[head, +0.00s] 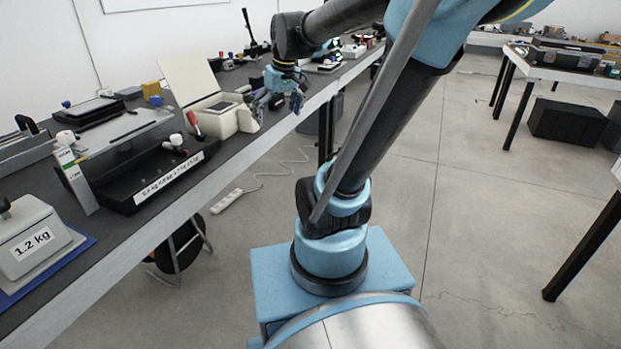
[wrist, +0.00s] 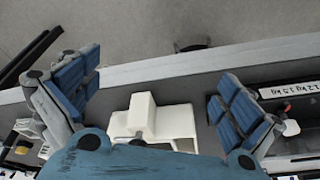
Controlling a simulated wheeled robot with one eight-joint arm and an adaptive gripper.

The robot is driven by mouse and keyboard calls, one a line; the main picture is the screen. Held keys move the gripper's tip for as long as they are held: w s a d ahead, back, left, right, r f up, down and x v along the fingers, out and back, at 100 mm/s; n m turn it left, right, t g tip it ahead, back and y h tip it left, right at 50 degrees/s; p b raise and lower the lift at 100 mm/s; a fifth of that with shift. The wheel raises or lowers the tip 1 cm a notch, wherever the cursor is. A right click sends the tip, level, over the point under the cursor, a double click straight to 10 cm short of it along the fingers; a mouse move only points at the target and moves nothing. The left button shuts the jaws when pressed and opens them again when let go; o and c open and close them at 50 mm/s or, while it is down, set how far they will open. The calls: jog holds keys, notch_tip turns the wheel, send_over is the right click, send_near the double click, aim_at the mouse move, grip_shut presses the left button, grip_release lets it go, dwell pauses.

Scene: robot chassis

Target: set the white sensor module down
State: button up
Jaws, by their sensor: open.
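A white blocky thing with a raised block, which looks like the white sensor module (wrist: 146,112), sits on the dark bench in the wrist view, between my spread fingers. Clear gaps show on both sides of it. My gripper (wrist: 157,82) is open, its blue pads apart and not touching it. In the head view my gripper (head: 277,92) is low over the bench, beside a cream box (head: 222,121) with a raised lid. I cannot clearly separate the module from this box there.
The bench's pale front edge (head: 240,160) runs close by the gripper. A black tray with a label (head: 160,180) and a red-handled lever (head: 194,125) stand nearer. Open floor (head: 470,200) lies to the right.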

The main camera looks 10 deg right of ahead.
jog(key=s+d+f+m, duration=0.2)
jog(key=s+d+f, duration=0.1)
jog(key=s+f, duration=0.3)
jog(key=s+d+f+m+h, duration=0.1)
jog(key=s+d+f+m, duration=0.1)
jog(key=s+f, duration=0.5)
jog(key=s+d, duration=0.1)
jog(key=s, duration=0.2)
jog(key=shift+s+d+f+m+g+h, duration=0.25)
jog(key=shift+s+d+m+g+h, duration=0.05)
jog(key=shift+m, duration=0.1)
